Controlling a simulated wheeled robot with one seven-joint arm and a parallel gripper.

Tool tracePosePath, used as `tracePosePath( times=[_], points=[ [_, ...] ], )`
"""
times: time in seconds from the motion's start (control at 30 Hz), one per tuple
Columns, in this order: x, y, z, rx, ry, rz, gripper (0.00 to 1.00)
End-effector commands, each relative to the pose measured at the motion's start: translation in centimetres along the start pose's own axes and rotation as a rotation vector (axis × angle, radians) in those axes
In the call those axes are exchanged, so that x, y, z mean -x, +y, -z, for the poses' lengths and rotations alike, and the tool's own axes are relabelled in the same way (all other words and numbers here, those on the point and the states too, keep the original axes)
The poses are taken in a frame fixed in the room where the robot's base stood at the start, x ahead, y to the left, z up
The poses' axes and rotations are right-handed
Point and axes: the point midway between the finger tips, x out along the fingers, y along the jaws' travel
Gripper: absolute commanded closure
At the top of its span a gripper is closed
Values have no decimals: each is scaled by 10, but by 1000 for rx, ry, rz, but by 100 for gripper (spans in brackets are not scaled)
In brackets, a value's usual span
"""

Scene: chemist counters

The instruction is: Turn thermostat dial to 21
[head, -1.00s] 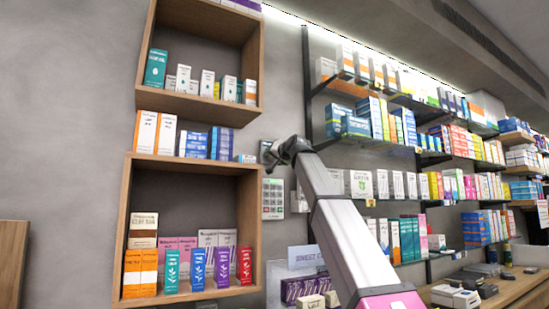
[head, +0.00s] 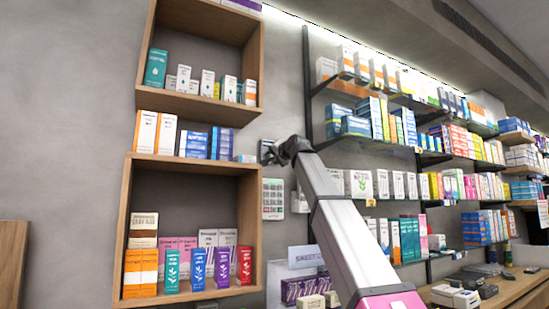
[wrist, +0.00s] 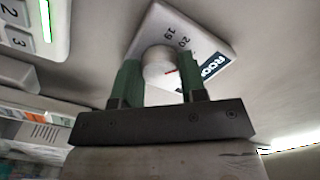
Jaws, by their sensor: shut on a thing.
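The thermostat is a pale square plate on the wall, and its plate (wrist: 207,35) shows at the top of the wrist view. The numbers 19 and 20 and part of the word "ROOM" are readable on it. Its round pale dial (wrist: 159,67) stands out from the plate, with a small red mark near its right side. My gripper (wrist: 161,75) is shut on the dial, one green finger on each side. The number 21 is not readable here. In the head view my gripper (head: 270,152) is small and dark at the wall, largely hiding the thermostat.
A keypad (head: 273,199) is on the wall just below; its lit green strip (wrist: 45,18) shows in the wrist view. A wooden shelf box (head: 257,225) with medicine packs stands close on the left. Glass shelves of boxes (head: 383,187) are to the right.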

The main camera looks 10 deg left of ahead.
Motion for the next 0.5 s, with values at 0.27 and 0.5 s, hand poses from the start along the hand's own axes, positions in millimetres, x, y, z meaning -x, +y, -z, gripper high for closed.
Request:
tracePosePath(
  times=[0.27, 0.5],
  points=[
    [0, 0, 0, -139, -1, -1, 85],
    [0, 0, 0, -187, -1, -2, 85]
  ],
)
